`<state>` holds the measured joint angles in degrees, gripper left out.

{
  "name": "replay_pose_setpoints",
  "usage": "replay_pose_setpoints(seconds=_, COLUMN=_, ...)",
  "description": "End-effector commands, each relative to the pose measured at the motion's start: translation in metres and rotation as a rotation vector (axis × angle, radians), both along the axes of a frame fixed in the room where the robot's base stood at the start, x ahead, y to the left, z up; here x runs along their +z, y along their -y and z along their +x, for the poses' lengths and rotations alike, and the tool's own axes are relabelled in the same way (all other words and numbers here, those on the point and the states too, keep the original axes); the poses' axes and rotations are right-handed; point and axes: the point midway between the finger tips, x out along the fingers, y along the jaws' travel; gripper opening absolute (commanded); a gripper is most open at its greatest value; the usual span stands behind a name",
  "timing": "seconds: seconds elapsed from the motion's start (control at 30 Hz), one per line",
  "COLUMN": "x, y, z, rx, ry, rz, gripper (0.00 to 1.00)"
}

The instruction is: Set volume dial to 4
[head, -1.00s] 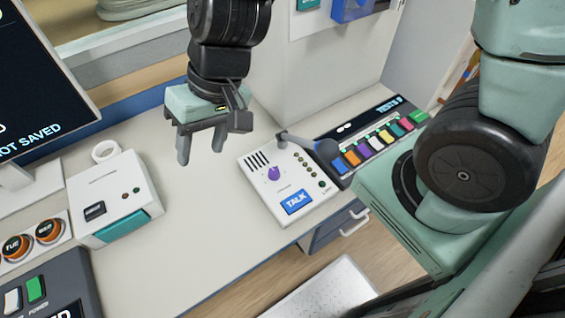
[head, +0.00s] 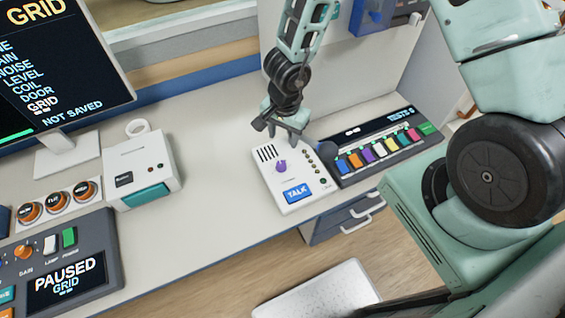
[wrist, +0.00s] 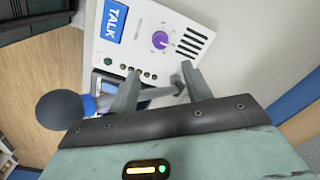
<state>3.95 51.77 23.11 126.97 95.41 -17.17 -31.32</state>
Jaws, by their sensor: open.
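The purple volume dial (head: 281,166) is a round knob on a white intercom box (head: 264,178) with a blue TALK button (head: 297,192). In the wrist view the dial (wrist: 160,40) sits beyond my fingertips, with small marks around it too small to read. My gripper (head: 286,134) is open and empty above the box's back edge, behind the dial and apart from it. In the wrist view, the box's grey microphone arm crosses between and below my fingers (wrist: 160,80); whether they touch it I cannot tell. Its dark ball end (wrist: 58,110) is at the left.
A panel of coloured keys (head: 375,150) stands right of the intercom. To the left are a white box with a teal front (head: 150,165), a monitor (head: 60,70), orange dials (head: 58,200) and a dark PAUSED console (head: 65,260). The desk between is clear.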

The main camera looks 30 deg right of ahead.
Motion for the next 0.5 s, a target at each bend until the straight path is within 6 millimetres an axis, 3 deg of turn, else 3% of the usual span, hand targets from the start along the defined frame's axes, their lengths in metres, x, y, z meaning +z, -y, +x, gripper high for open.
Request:
replay_pose_setpoints(seconds=0.03, x=-0.017, y=-0.001, z=0.000, rx=0.002, ry=-0.003, rz=-0.001, gripper=0.49)
replay_pose_setpoints(seconds=0.1, x=-0.032, y=-0.001, z=0.000, rx=0.003, ry=-0.002, rz=-0.001, gripper=0.49)
replay_pose_setpoints(seconds=0.5, x=-0.106, y=-0.003, z=0.002, rx=-0.001, ry=-0.003, rz=0.002, gripper=0.49)
